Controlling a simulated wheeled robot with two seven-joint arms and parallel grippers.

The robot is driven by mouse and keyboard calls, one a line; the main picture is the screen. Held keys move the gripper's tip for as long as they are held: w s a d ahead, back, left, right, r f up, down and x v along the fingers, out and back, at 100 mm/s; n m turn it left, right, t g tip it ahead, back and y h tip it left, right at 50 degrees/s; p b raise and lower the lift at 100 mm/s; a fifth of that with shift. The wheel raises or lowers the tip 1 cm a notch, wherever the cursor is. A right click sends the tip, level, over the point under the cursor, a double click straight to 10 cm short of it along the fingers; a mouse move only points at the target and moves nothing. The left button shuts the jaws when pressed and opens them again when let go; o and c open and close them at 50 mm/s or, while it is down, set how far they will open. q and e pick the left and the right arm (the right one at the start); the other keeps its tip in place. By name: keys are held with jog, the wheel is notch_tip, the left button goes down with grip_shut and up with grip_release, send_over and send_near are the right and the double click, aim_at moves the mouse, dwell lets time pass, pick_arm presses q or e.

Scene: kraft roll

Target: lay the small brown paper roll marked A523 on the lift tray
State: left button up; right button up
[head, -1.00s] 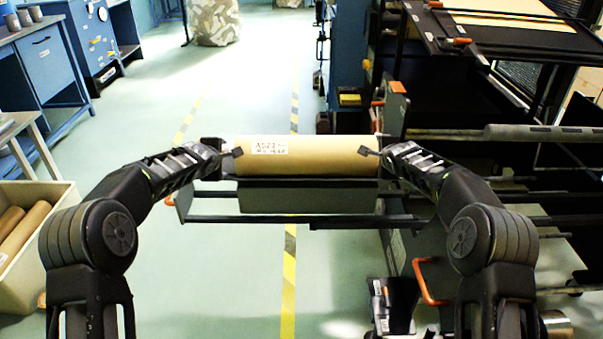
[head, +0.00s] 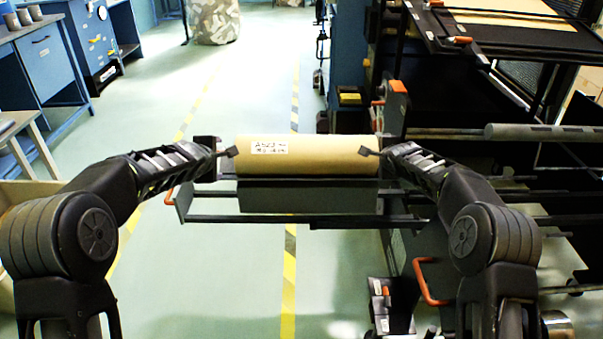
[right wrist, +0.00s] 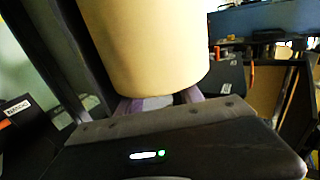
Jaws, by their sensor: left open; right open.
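The brown paper roll (head: 320,157) with a white label reading A523 lies level across the dark lift tray (head: 309,197) in the head view. Its near end fills the top of the right wrist view (right wrist: 145,45). My left gripper (head: 228,153) is open at the roll's left end, its dark fingertip beside the end. My right gripper (head: 368,152) is open at the right end, its fingertip close to the paper. Whether either fingertip touches the roll cannot be told. The roll's underside is hidden.
Black rails and an orange-handled frame surround the tray. A machine with a grey shaft (head: 545,131) stands on the right. A pale crate (head: 22,192) is mostly hidden behind my left arm. A blue cabinet (head: 45,65) stands far left.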

jog(key=v, duration=0.8)
